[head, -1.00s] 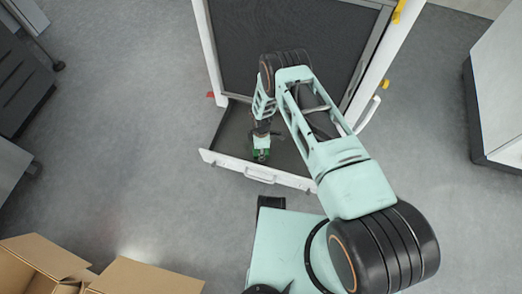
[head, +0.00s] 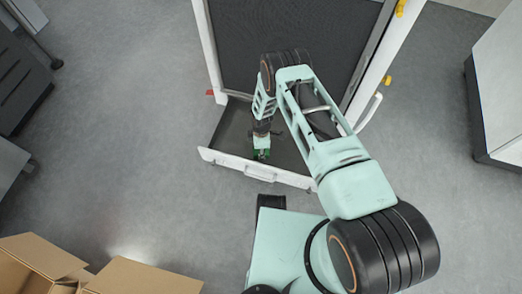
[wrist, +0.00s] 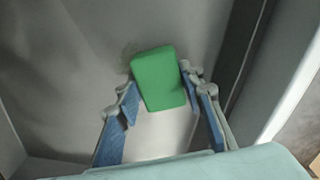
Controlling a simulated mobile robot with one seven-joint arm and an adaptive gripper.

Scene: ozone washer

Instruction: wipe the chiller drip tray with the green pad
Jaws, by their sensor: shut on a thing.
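The green pad (wrist: 160,78) is between the fingers of my gripper (wrist: 160,103) in the wrist view, and the gripper is shut on it. The pad is slightly tilted in the picture and lies over the grey floor of the drip tray (wrist: 70,60). A faint darker smudge (wrist: 130,50) shows on the tray floor beside the pad's upper left corner. In the head view my gripper (head: 262,152) is low inside the pulled-out tray (head: 233,126), near its white front wall. Only a little green shows there. I cannot tell whether the pad touches the tray floor.
The tray's white front has a handle (head: 261,174). The chiller's white frame (head: 209,50) and dark mesh panel (head: 290,30) rise behind it. Open cardboard boxes (head: 145,278) stand at lower left. A white cabinet (head: 500,80) is at right.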

